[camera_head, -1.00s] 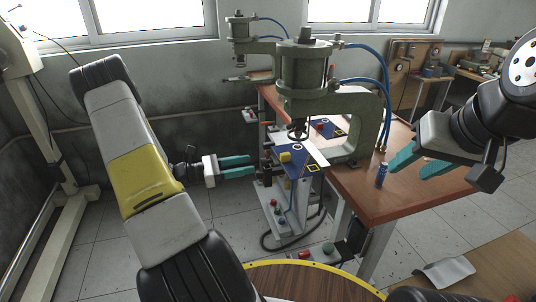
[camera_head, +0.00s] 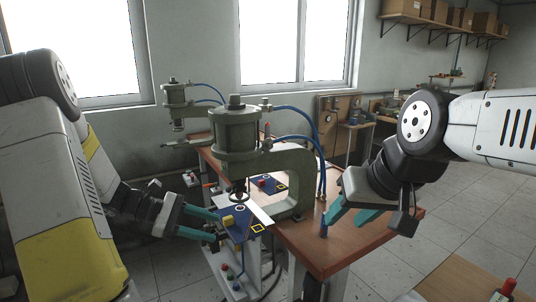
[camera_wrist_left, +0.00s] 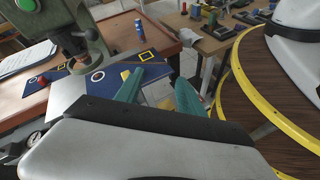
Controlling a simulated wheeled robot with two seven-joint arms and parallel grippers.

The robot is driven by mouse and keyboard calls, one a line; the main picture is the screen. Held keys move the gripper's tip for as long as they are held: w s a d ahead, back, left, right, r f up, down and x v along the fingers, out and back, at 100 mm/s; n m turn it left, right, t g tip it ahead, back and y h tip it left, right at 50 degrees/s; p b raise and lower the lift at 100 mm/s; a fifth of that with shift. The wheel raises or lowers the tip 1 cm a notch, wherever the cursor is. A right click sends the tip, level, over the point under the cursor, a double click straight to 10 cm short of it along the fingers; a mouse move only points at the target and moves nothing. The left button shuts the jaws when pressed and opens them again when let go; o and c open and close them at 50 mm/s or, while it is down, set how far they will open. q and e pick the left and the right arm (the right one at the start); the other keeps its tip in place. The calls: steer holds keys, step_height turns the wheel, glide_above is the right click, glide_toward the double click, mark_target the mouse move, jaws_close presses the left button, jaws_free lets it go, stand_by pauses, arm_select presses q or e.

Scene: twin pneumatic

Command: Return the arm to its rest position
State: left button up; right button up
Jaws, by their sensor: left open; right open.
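My left gripper (camera_head: 214,226) is open and empty beside the left edge of the blue plate (camera_head: 240,235) at the front of the green press (camera_head: 233,135). In the left wrist view its two teal fingers (camera_wrist_left: 158,78) are spread apart, with the blue plate (camera_wrist_left: 112,78) and a yellow block (camera_wrist_left: 125,74) just beyond them. My right gripper (camera_head: 342,222) is open over the table's right part, one finger close to a small blue can (camera_head: 324,231). I cannot tell whether that finger touches the can. The can also shows in the left wrist view (camera_wrist_left: 139,27).
The brown table (camera_head: 340,252) carries the press. A second press (camera_head: 174,105) stands behind. A red block (camera_head: 263,183) lies on another blue plate. Blue hoses (camera_head: 312,118) arch beside the press. Another wooden surface (camera_head: 450,285) is at bottom right.

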arm_select(q)
steer(key=s+d+r+m+t+y, duration=0.2)
steer(key=s+r+m+t+y, duration=0.2)
steer(key=s+r+m+y, duration=0.6)
steer(key=s+r+m, duration=0.4)
steer(key=s+m, duration=0.1)
steer(key=m, duration=0.1)
steer(key=shift+s+d+y, duration=0.15)
steer(key=shift+d+y, duration=0.25)
steer(key=shift+r, duration=0.1)
